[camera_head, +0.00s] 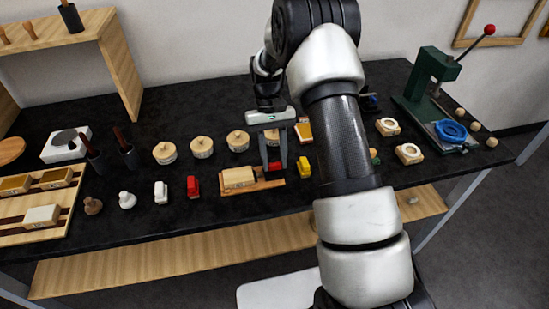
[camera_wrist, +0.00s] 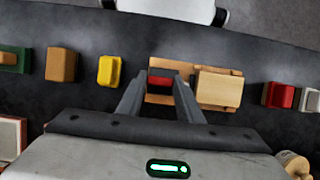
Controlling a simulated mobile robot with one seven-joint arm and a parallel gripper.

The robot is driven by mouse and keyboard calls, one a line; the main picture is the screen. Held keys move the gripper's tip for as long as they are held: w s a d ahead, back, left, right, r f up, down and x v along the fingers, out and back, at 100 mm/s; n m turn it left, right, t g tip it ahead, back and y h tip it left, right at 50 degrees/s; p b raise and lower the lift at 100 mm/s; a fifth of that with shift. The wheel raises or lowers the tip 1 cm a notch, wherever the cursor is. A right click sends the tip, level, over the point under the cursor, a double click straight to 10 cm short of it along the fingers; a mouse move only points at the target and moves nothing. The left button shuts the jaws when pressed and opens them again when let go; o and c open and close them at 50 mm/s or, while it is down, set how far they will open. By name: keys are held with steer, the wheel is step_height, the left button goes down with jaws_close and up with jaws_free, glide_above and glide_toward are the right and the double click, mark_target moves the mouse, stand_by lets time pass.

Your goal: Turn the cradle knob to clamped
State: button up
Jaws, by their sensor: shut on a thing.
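The cradle is a light wooden base (camera_head: 268,185) at the front middle of the dark bench, with a pale wooden block (camera_head: 238,177) lying in it. In the wrist view the cradle base (camera_wrist: 157,99) has the block (camera_wrist: 218,89) to the right. A red part, which looks like the cradle knob (camera_wrist: 160,80), shows between my fingertips at the other end of the base. My gripper (camera_head: 274,168) points down over the cradle's right end, its fingers shut on this red knob. The fingers hide part of it, and I cannot read its setting.
A yellow block (camera_head: 304,175) stands close right of the cradle, and a red one (camera_head: 193,187) stands to its left. Round wooden lidded pots (camera_head: 201,147) stand behind. A green press (camera_head: 430,80) stands at the far right. My arm hides part of the bench.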

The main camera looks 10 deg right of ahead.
steer(key=o, duration=1.1)
steer(key=p+v, duration=0.1)
steer(key=v, duration=1.6)
steer(key=shift+r, duration=0.25)
steer(key=shift+r, duration=0.1)
steer(key=s+r+t+p, duration=0.3)
steer(key=s+r+t, duration=0.2)
steer(key=s+r, duration=1)
steer(key=s+t, duration=0.1)
steer(key=s, duration=0.4)
steer(key=s+t+p, duration=0.1)
steer(key=s+t, duration=0.1)
steer(key=s, duration=0.3)
steer(key=s+r+t+p, duration=0.1)
steer(key=s+t, duration=0.1)
steer(key=s, duration=0.3)
steer(key=shift+r, duration=0.15)
